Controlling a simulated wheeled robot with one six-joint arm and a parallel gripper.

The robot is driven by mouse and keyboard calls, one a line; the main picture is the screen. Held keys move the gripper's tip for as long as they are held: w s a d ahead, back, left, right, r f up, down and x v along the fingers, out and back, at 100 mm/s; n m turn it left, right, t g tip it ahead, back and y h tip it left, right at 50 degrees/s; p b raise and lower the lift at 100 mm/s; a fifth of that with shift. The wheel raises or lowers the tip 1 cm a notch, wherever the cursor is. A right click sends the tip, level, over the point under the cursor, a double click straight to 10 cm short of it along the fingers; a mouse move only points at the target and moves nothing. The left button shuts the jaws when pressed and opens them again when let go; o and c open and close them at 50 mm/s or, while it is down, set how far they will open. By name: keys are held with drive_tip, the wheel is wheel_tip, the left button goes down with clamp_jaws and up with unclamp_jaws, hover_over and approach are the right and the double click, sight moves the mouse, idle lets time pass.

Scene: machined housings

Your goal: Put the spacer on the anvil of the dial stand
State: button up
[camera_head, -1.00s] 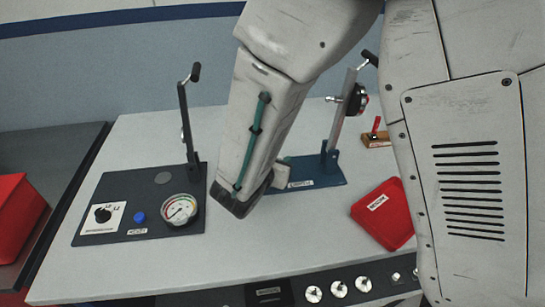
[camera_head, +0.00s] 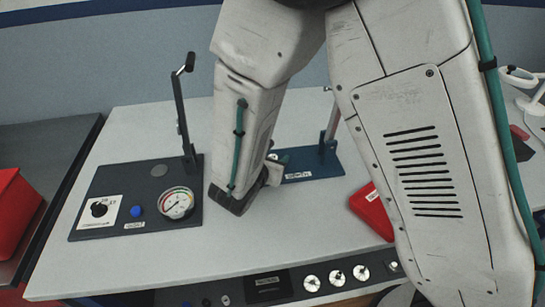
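The dial stand is partly hidden behind my arm. Its blue base (camera_head: 318,168) and part of its upright post show on the table's right half. Its dial and its anvil are covered by my arm in this view. I cannot make out the spacer. Whether anything is held cannot be seen.
A dark plate (camera_head: 105,185) with a gauge (camera_head: 177,203), a blue button (camera_head: 137,211) and an upright lever (camera_head: 181,110) stands at left. A red tray (camera_head: 368,208) lies at right, partly behind my arm. Silver round parts (camera_head: 311,283) line the front strip. The table's front middle is clear.

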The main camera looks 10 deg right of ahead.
drive_tip(key=shift+s+a+r, duration=0.1)
drive_tip(key=shift+r, duration=0.1)
drive_tip(key=v, duration=1.1)
drive_tip(key=shift+s+a, duration=0.2)
drive_tip(key=shift+s, duration=0.1)
drive_tip(key=s+d+r+m+g+h, duration=0.1)
drive_tip(key=s+d+r+m+g, duration=0.1)
drive_tip(key=d+r+m+g, duration=0.45)
drive_tip(key=s+d+r+m+g+h, duration=0.1)
drive_tip(key=s+d+r+m+g, duration=0.15)
drive_tip(key=d+m, duration=0.75)
drive_tip(key=s+d+r+m+y, duration=0.3)
drive_tip(key=s+m+y, duration=0.1)
drive_tip(key=s+m, duration=0.2)
drive_tip(key=s+d+r+m+y, duration=0.3)
drive_tip(key=s+r+m+y, duration=0.1)
drive_tip(key=s+m, duration=0.3)
drive_tip(key=shift+d+r+g+y, duration=0.15)
drive_tip(key=shift+d+g+y, duration=0.1)
drive_tip(key=shift+g+y, duration=0.25)
drive_tip(key=shift+w, duration=0.1)
